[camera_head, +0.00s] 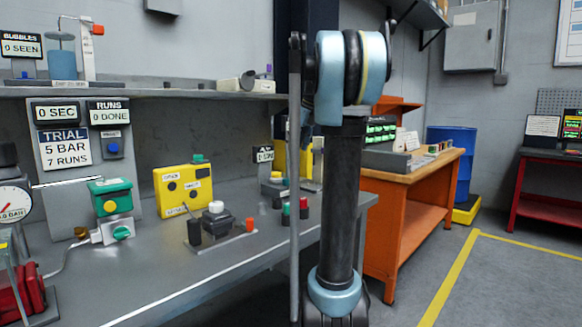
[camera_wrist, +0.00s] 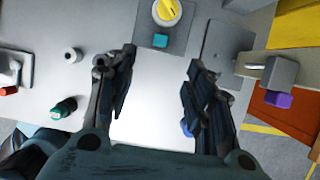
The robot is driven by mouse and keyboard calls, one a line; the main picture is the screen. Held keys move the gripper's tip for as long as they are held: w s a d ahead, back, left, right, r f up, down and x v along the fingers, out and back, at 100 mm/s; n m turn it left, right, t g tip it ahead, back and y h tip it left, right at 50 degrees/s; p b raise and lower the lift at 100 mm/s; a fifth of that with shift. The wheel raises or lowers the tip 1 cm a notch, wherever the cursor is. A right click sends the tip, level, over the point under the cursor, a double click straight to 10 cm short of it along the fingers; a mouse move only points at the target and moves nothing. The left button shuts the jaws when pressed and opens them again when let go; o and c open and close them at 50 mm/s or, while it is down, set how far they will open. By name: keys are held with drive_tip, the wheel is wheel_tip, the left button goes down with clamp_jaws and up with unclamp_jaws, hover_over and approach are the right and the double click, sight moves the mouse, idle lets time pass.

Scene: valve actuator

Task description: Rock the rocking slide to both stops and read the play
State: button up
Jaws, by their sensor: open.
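A dark block with a white knob (camera_head: 214,215) sits on a flat grey plate between a black post (camera_head: 194,232) and an orange end piece (camera_head: 249,225); it looks like the rocking slide, but I cannot read a label on it. In the wrist view, a grey part with a white piece (camera_wrist: 14,66) at the left edge may be the same fixture, partly cut off. My gripper (camera_wrist: 148,80) is open and empty above a bare light surface, with the fingers wide apart. In the head view my arm hides the gripper. No play reading is legible.
A yellow box (camera_head: 184,188) and a green-topped unit (camera_head: 111,197) stand on the bench. A plate with a yellow knob (camera_wrist: 166,12), a green-topped cylinder (camera_wrist: 64,107), a pale ring (camera_wrist: 72,54) and a grey block with a purple part (camera_wrist: 278,99) surround my gripper. An orange workbench (camera_head: 395,222) stands right.

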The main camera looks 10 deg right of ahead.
sight(287, 179)
drive_tip(key=x, duration=1.6)
drive_tip(key=shift+s+d+f, duration=0.15)
drive_tip(key=shift+d, duration=0.15)
drive_tip(key=shift+c, duration=0.5)
drive_tip(key=c, duration=1)
drive_tip(key=o, duration=0.3)
drive_tip(key=shift+c, duration=1.1)
